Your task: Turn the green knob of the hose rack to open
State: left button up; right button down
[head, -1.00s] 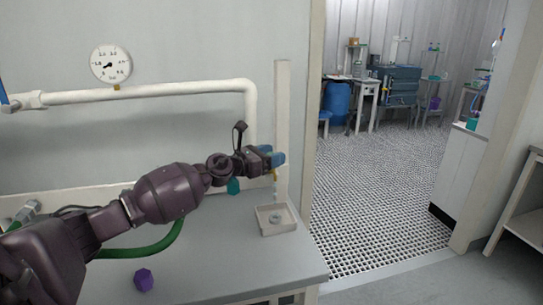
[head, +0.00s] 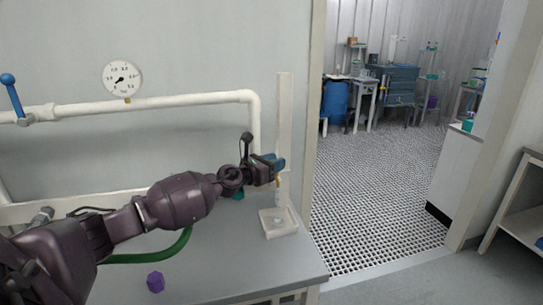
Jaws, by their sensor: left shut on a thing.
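My left gripper (head: 278,164) reaches in from the left to the upright white post (head: 285,110) of what looks like the hose rack. Its blue fingertips are closed at the post, above a white tray (head: 292,234) on the bench. The green knob does not show clearly; the closed fingers cover the spot where they grip. A small yellow-orange spout-like part (head: 278,181) shows just below the fingertips. A teal object (head: 238,195) is partly hidden behind my left wrist. My right gripper is not in view.
A white pipe (head: 180,103) with a blue lever (head: 12,95) runs along the wall under a round gauge (head: 122,78). A green hose (head: 160,254) and a purple object (head: 155,282) are on the grey bench (head: 230,270). A doorway opens at right.

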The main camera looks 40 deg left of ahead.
pick_arm(q)
jog(key=n+y+p, duration=0.1)
jog(key=y+p, duration=0.1)
jog(key=p, duration=0.1)
jog(key=n+y+p, duration=0.2)
jog(key=y+p, duration=0.1)
jog(key=p, duration=0.1)
jog(key=shift+r+t, duration=0.15)
jog(key=shift+t, duration=0.15)
jog(key=n+y+p, duration=0.1)
jog(key=n+y, duration=0.1)
jog(key=shift+y, duration=0.4)
jog(key=n+y, duration=0.1)
jog(key=y, duration=0.1)
jog(key=n+g+y+p, duration=0.1)
jog(key=y, duration=0.1)
jog(key=shift+f+n+g, duration=0.2)
jog(key=shift+n+g, duration=0.1)
jog(key=n+g+y, duration=0.3)
jog(key=n+y, duration=0.1)
jog(key=y, duration=0.1)
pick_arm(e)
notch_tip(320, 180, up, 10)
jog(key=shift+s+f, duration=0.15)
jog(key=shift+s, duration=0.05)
pick_arm(q)
jog(key=shift+r+n+g+y, duration=0.1)
jog(key=shift+n+g+y, duration=0.25)
jog(key=shift+g, duration=0.25)
jog(key=o, duration=0.9)
